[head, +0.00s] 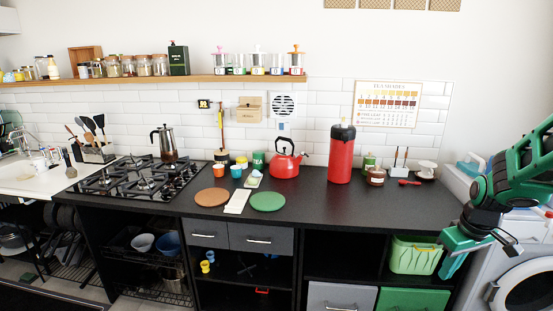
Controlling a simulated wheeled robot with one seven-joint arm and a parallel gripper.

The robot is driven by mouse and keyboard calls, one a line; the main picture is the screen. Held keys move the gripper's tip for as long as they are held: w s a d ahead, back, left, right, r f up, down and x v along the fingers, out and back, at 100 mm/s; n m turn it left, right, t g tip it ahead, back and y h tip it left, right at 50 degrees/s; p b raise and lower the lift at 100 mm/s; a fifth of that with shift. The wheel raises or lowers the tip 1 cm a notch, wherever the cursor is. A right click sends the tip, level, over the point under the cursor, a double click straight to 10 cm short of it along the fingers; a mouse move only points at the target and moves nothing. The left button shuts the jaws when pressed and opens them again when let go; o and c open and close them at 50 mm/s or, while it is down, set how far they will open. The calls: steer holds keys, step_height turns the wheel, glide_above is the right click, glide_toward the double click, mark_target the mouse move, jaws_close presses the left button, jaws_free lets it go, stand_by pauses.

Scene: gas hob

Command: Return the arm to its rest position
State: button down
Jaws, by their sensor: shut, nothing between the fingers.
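My gripper (455,257) is at the lower right of the head view, at the end of my green and black arm, pointing down and to the left. It is shut with nothing held. It appears in front of the counter's right end and the white washing machine (528,285), apart from the objects on the counter. Part of my arm runs out of the right edge of the view.
The black counter (320,205) holds a gas hob (138,181) with a moka pot (168,143), a red kettle (286,163) and a red cylinder (341,155). A green basket (414,256) sits on a shelf left of my gripper. The counter's front right is bare.

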steer(key=s+a+r+m+g, duration=0.1)
steer(key=s+r+m, duration=0.2)
steer(key=s, duration=0.9)
steer(key=s+a+r+m+g, duration=0.1)
steer(key=s+r+m, duration=0.3)
steer(key=s, duration=0.8)
steer(key=shift+s+a+r+m, duration=0.2)
steer(key=shift+s+a+m, duration=0.2)
steer(key=shift+a+m, duration=0.45)
steer(key=shift+d, duration=0.1)
